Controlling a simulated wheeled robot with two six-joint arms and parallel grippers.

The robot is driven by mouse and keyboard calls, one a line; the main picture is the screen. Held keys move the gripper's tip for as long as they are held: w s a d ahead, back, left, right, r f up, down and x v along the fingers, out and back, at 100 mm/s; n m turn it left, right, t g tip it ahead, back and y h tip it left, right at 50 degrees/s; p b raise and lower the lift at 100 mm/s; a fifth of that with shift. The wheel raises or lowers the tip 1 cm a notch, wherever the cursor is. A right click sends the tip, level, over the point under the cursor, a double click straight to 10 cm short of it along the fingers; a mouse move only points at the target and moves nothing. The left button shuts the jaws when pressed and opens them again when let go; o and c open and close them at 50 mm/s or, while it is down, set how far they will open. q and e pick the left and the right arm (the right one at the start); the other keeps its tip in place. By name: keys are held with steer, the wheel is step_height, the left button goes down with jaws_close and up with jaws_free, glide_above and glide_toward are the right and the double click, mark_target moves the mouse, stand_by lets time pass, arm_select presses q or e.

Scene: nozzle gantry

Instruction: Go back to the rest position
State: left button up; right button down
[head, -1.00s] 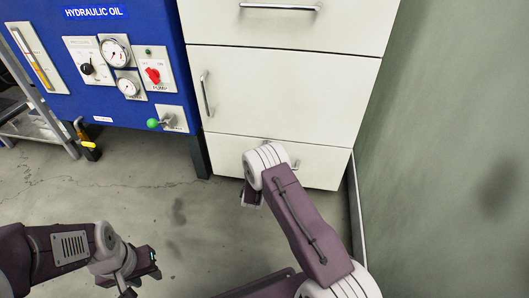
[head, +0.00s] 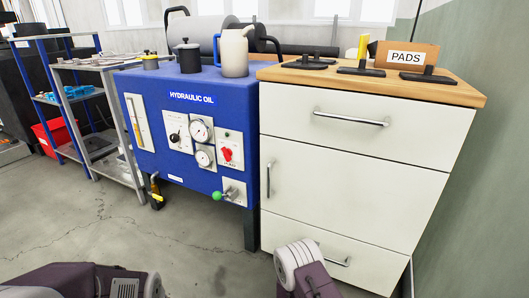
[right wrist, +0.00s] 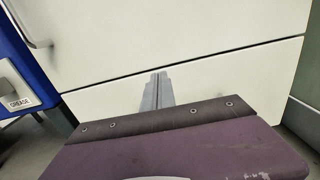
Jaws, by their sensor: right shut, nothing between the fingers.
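In the right wrist view my right gripper (right wrist: 157,92) is shut and empty, its grey fingers together in front of the white cabinet's panels. In the head view my right arm rises from the bottom edge, in front of the lowest drawer, and its fingers are hidden. My left arm shows at the bottom left of the head view; its gripper is out of the picture.
The white cabinet (head: 362,150) with a wooden top stands close ahead, beside a green wall (head: 470,190). Left of it stand the blue hydraulic oil unit (head: 190,95) and grey shelves (head: 110,130). The concrete floor (head: 150,235) at left is clear.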

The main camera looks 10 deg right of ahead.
steer(key=w+d+r+m+h+p, duration=0.1)
steer(key=d+r+m+p, duration=0.1)
steer(key=r, duration=0.6)
steer(key=w+d+r+m+h+p, duration=0.1)
steer(key=r+p, duration=0.1)
steer(key=r, duration=0.6)
steer(key=s+d+r+m+g+h+p, duration=0.3)
steer(key=s+d+r+m+g+h, duration=0.3)
steer(key=d+r, duration=0.45)
steer(key=s+a+r+m+g+y+p, duration=0.1)
steer(key=s+m+g+y+p, duration=0.65)
steer(key=s, duration=1.45)
steer(key=s+a+f+m+y+b, duration=0.1)
steer(key=a+f+m+y, duration=0.1)
steer(key=a+m+y, duration=0.3)
steer(key=s+a+f+m+g+y, duration=0.1)
steer(key=a+f+m+y, duration=0.15)
steer(key=a, duration=0.45)
steer(key=s+a+f+m+y+b, duration=0.1)
steer(key=a+f+m+y, duration=0.2)
steer(key=a+m, duration=0.25)
step_height(320, 180, up, 38)
steer(key=w+a+p, duration=0.1)
steer(key=p, duration=3.7)
steer(key=shift+w+r, duration=0.15)
steer(key=shift+w, duration=0.2)
